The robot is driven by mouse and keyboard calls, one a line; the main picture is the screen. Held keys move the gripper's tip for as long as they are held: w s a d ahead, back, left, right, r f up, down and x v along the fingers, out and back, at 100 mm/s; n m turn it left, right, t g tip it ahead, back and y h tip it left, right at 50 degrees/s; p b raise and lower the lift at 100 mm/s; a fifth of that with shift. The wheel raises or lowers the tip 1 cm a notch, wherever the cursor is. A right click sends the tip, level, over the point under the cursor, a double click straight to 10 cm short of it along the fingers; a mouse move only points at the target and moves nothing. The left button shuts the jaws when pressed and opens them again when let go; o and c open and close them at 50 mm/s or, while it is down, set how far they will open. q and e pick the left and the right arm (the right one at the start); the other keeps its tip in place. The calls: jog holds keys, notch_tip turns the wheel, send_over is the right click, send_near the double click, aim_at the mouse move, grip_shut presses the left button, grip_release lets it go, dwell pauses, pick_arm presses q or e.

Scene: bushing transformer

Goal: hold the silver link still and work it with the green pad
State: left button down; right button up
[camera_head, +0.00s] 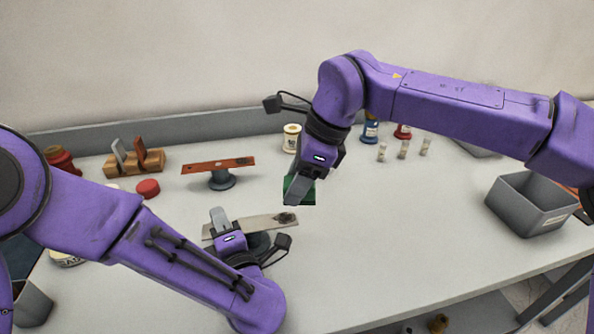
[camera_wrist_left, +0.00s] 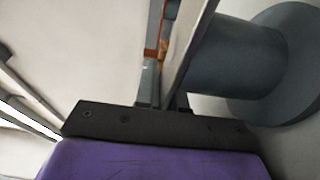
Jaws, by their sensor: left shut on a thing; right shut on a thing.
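The silver link (camera_head: 268,221) is a flat bar with a dark patch near its right end. It lies on a round dark stand in the front middle of the table. My left gripper (camera_head: 219,218) is shut on the link near its left end. In the left wrist view the link (camera_wrist_left: 190,45) shows edge-on between the fingers, beside the grey stand (camera_wrist_left: 235,60). My right gripper (camera_head: 296,190) is shut on the green pad (camera_head: 308,190) and holds it up and to the right of the link, apart from it. The gripper partly hides the pad.
A copper-coloured bar (camera_head: 218,165) rests on another stand behind. A wooden rack (camera_head: 135,163) and a red lid (camera_head: 148,188) are at the left. Bottles and small jars (camera_head: 403,148) stand at the back. A grey bin (camera_head: 530,203) is at the right. The table's front right is clear.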

notch_tip(320, 180, down, 5)
jog(key=shift+f, duration=0.1)
jog(key=shift+s+a+f, duration=0.1)
jog(key=shift+a, duration=0.6)
jog(key=shift+s+a, duration=0.2)
jog(key=shift+a, duration=1.05)
jog(key=shift+s+a, duration=0.2)
jog(key=shift+a, duration=1)
pick_arm(q)
jog(key=shift+a, duration=0.1)
pick_arm(e)
jog(key=shift+d, duration=0.35)
jog(key=shift+w+d, duration=0.15)
jog(key=shift+d, duration=0.75)
jog(key=shift+w+d, duration=0.2)
jog(key=shift+d, duration=0.7)
jog(key=shift+w+d, duration=0.15)
jog(key=shift+d, duration=0.75)
jog(key=shift+d+r, duration=0.15)
jog(key=shift+r, duration=3.9)
